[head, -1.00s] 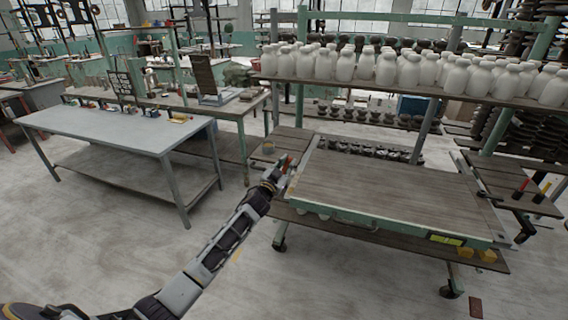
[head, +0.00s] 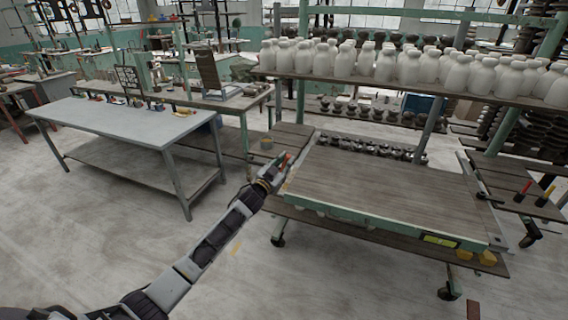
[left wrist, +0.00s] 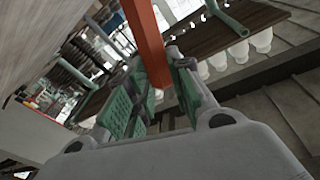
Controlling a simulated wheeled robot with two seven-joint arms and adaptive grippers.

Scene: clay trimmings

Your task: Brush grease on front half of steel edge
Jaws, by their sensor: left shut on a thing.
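My left gripper (head: 272,176) is at the left side of the wood-topped cart (head: 375,190), near its left steel edge (head: 300,171). In the left wrist view the gripper's green pads are shut on an orange-red handle (left wrist: 149,40). The handle also shows as a small red-orange piece in the head view (head: 287,160). Its brush end cannot be made out, nor whether it touches the edge. A steel strip (head: 478,197) also runs along the cart's right side. A small round tin (head: 267,143) stands on the side board left of the cart. My right gripper is out of view.
White bottles (head: 385,65) line the shelf behind the cart. A red-handled tool (head: 523,190) and a yellow-handled one (head: 546,196) lie on the right side board. Yellow blocks (head: 488,258) sit at the cart's front right. A grey table (head: 120,122) stands left. The cart top is clear.

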